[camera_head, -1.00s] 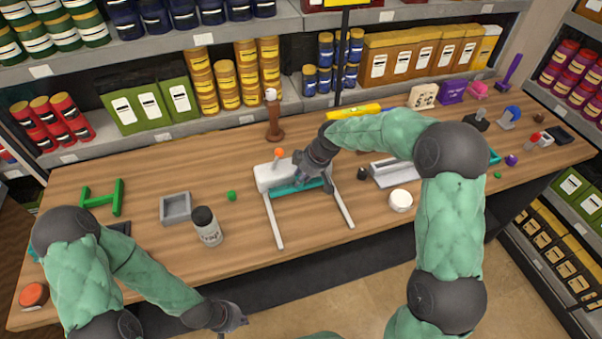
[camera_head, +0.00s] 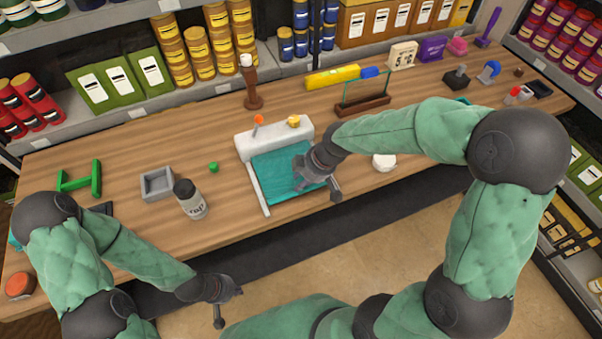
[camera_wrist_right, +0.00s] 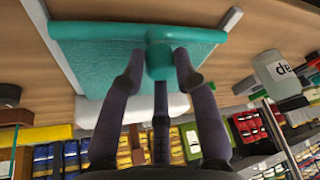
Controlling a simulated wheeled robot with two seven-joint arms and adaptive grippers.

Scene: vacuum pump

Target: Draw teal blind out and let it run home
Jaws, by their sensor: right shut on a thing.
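The teal blind (camera_head: 276,165) is drawn out from its white housing (camera_head: 270,139) as a broad sheet toward the table's front edge. A white rail (camera_head: 258,192) runs along its left side; my right gripper and arm hide part of the right side. My right gripper (camera_head: 312,176) is at the blind's front edge. In the right wrist view its fingers close on the teal knob (camera_wrist_right: 159,60) at the middle of the front bar (camera_wrist_right: 100,30). My left gripper (camera_head: 232,307) is open and empty, in front of the table.
A brown pepper mill (camera_head: 250,85) and a yellow level (camera_head: 332,77) stand behind.

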